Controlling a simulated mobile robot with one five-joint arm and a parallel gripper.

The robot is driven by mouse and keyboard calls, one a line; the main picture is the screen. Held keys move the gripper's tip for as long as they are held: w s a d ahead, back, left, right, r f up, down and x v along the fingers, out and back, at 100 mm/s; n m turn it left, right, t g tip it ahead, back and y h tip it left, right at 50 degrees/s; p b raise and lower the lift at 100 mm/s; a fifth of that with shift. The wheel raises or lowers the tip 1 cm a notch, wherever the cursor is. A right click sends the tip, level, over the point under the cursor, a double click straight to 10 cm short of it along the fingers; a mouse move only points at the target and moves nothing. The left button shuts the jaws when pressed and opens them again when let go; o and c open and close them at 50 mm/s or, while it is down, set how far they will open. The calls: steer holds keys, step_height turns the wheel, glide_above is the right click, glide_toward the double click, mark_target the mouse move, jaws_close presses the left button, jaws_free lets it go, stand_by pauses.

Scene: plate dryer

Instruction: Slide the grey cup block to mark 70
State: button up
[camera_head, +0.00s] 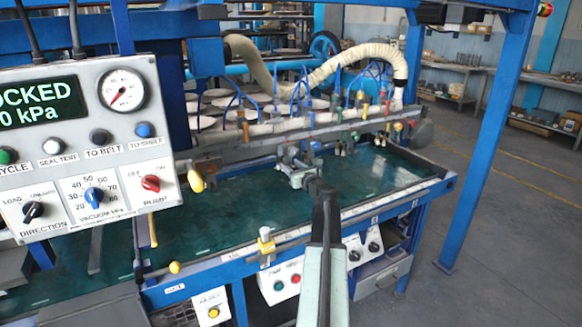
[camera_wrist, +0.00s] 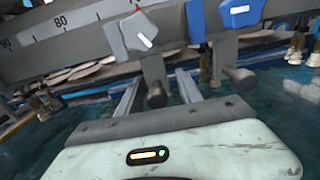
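The grey cup block (camera_wrist: 138,35) sits on a rail (camera_wrist: 85,35) with a printed scale in the wrist view. It has a white-marked knob and a stem down to a dark round peg (camera_wrist: 157,95). The scale's 80 lies left of the block; a mark 70 cannot be read. My gripper (camera_wrist: 156,85) looks open, its two thin fingers standing apart on either side of the peg. I cannot tell whether either touches it. In the head view my gripper (camera_head: 308,180) is at the front of the rail assembly, and the block is too small to tell apart.
A blue block (camera_wrist: 200,20) with its own peg (camera_wrist: 240,78) stands close to the right. Brass-coloured fittings (camera_wrist: 38,105) hang at the left. In the head view a control panel (camera_head: 75,140) fills the left, and the green tray (camera_head: 230,215) lies below the rail.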

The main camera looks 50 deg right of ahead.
steer(key=shift+w+a, duration=0.15)
steer(key=shift+w, duration=0.1)
steer(key=shift+s, duration=0.1)
steer(key=v, duration=0.7)
steer(key=shift+s+a, duration=0.1)
steer(key=shift+s, duration=0.25)
